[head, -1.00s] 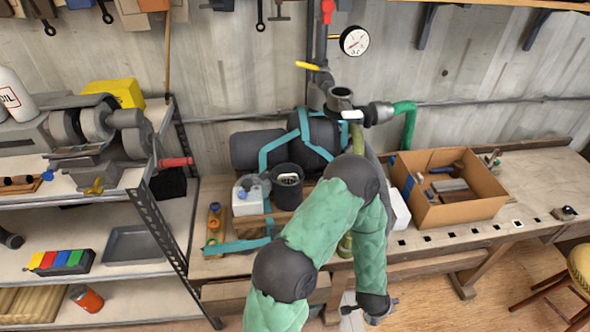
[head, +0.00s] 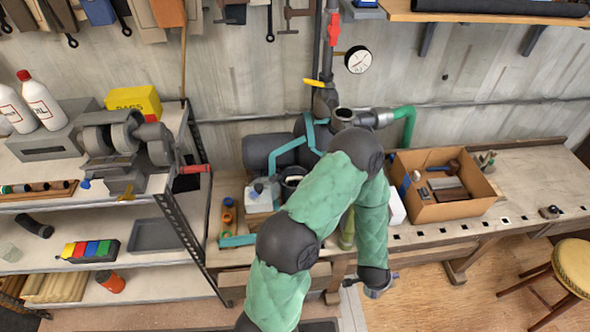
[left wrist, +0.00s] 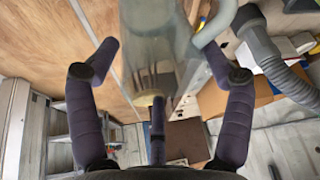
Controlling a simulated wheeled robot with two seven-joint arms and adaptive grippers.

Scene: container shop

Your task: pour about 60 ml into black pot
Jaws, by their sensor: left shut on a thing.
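A dark pot (head: 290,183) stands on the workbench beside a white and clear box-like container (head: 259,192). My green-sleeved arm partly covers the pot, and its contents are hard to make out. In the left wrist view, my left gripper (left wrist: 160,48) has its dark fingers around a clear, see-through vessel (left wrist: 150,18). Whether liquid is in the vessel is unclear. My right gripper does not show.
A dark tank pump with teal straps (head: 268,152) stands behind the pot. An open cardboard box (head: 425,210) with tools is on the bench to the right. A metal shelf (head: 150,205) stands left, a stool (head: 560,265) at front right. The bench's right end is mostly clear.

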